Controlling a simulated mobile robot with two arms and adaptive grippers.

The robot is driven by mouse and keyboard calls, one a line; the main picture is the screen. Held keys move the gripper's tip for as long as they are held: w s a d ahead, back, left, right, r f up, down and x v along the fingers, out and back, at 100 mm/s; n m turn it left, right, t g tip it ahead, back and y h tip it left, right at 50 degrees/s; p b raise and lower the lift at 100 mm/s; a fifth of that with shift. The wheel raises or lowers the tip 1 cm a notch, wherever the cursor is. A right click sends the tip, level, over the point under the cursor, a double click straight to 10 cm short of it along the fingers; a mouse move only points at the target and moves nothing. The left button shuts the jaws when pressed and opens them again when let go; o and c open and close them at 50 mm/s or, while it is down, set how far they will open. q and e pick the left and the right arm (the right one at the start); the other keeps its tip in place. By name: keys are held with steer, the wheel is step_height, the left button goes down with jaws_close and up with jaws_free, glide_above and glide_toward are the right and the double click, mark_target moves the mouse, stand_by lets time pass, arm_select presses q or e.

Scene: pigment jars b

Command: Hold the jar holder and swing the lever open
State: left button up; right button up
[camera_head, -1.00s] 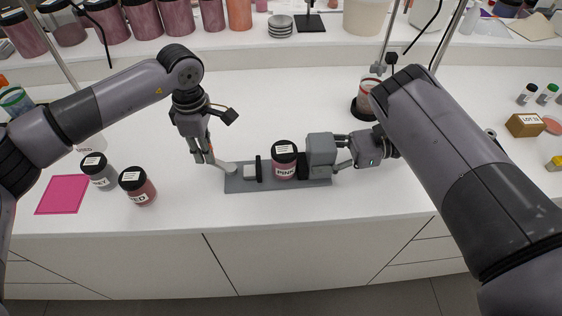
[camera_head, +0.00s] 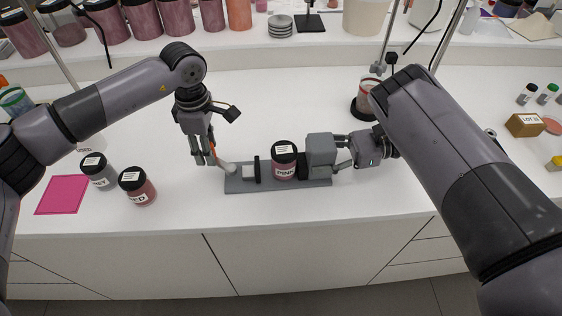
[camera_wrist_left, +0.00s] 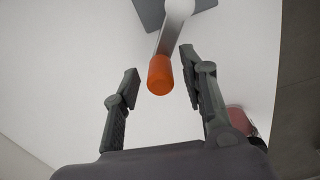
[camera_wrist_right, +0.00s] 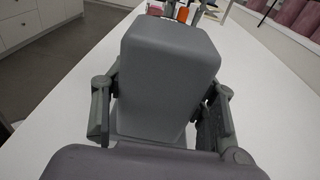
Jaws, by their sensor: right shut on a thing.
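The jar holder is a grey base (camera_head: 310,184) with a grey block (camera_head: 321,150) at its right end, dark clamp pads and a lever at its left end. A PINK jar (camera_head: 284,163) with a black lid stands upright between the pads. The lever's orange tip (camera_wrist_left: 160,76) is between the spread fingers of my left gripper (camera_wrist_left: 160,62), with a visible gap on each side. In the head view my left gripper (camera_head: 204,163) points down beside the lever. My right gripper (camera_wrist_right: 158,110) is shut on the holder's grey block, which also shows in the right wrist view (camera_wrist_right: 165,75).
A grey-lidded-label jar (camera_head: 98,172) and a RED jar (camera_head: 137,187) stand left of the holder, near a pink mat (camera_head: 50,208). A stand with a jar (camera_head: 366,98) is behind my right arm. The counter in front of the holder is clear.

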steer(key=shift+s+f, duration=0.15)
steer(key=shift+f, duration=0.15)
steer(key=o, duration=1.4)
steer(key=shift+w, duration=0.2)
arm_select(q)
step_height(320, 180, up, 12)
arm_select(e)
steer(key=shift+o, duration=0.9)
steer(key=shift+r, duration=0.15)
arm_select(q)
steer(key=shift+f, duration=0.1)
